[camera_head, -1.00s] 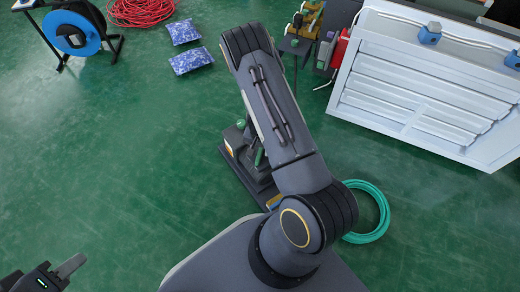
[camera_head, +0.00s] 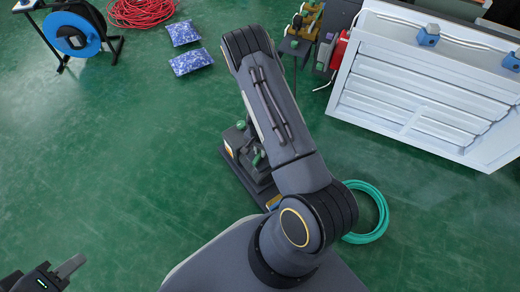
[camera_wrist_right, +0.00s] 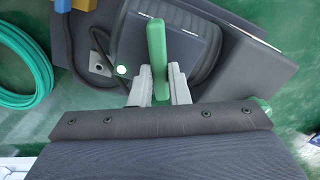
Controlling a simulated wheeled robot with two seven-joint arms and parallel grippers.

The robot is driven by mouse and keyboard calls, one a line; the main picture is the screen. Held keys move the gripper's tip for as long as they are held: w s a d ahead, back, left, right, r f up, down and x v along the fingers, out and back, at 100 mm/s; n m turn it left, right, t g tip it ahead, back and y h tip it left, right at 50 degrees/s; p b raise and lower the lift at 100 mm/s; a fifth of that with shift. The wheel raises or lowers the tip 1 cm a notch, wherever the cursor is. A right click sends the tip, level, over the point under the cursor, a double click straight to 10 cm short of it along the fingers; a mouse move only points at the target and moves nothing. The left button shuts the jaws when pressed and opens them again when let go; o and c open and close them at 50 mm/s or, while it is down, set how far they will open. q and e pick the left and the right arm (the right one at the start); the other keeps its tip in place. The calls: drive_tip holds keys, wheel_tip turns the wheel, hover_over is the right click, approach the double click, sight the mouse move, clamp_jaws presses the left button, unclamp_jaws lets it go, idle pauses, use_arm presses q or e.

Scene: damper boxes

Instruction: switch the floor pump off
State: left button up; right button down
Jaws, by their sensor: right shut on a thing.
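The floor pump (camera_head: 238,146) stands on the green floor in the middle of the head view, on a dark base plate, largely hidden behind my right arm. A green knob and a green lever part show on it. In the right wrist view, a green lever (camera_wrist_right: 156,50) rises from the dark pump body (camera_wrist_right: 195,50). My right gripper (camera_wrist_right: 158,88) has its two pale fingers on either side of this lever, shut on it. In the head view that gripper is hidden behind the arm. My left gripper (camera_head: 68,268) is at the lower left, away from the pump; its jaw gap cannot be made out.
A coiled teal hose (camera_head: 372,215) lies right of the pump. A white slatted unit (camera_head: 430,95) stands at the upper right. Two blue-white bags (camera_head: 190,62), a blue cable reel (camera_head: 72,35) and a red cable coil (camera_head: 140,10) are at the back left. The left floor is clear.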

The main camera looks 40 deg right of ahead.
drive_tip(key=m, duration=0.3)
drive_tip(key=m+p, duration=0.1)
drive_tip(key=m, duration=0.2)
drive_tip(key=shift+s+m+p, duration=0.2)
drive_tip(key=shift+m+p, duration=0.1)
drive_tip(key=m, duration=0.3)
drive_tip(key=m+p, duration=0.1)
drive_tip(key=m, duration=0.2)
drive_tip(key=shift+s+a+p, duration=0.1)
drive_tip(key=shift+s+p, duration=0.1)
drive_tip(key=shift+p, duration=0.1)
drive_tip(key=shift+m, duration=0.3)
drive_tip(key=c, duration=1.4)
unclamp_jaws()
wheel_tip(320, 180, up, 8)
drive_tip(key=p, duration=0.3)
drive_tip(key=shift+f, duration=0.1)
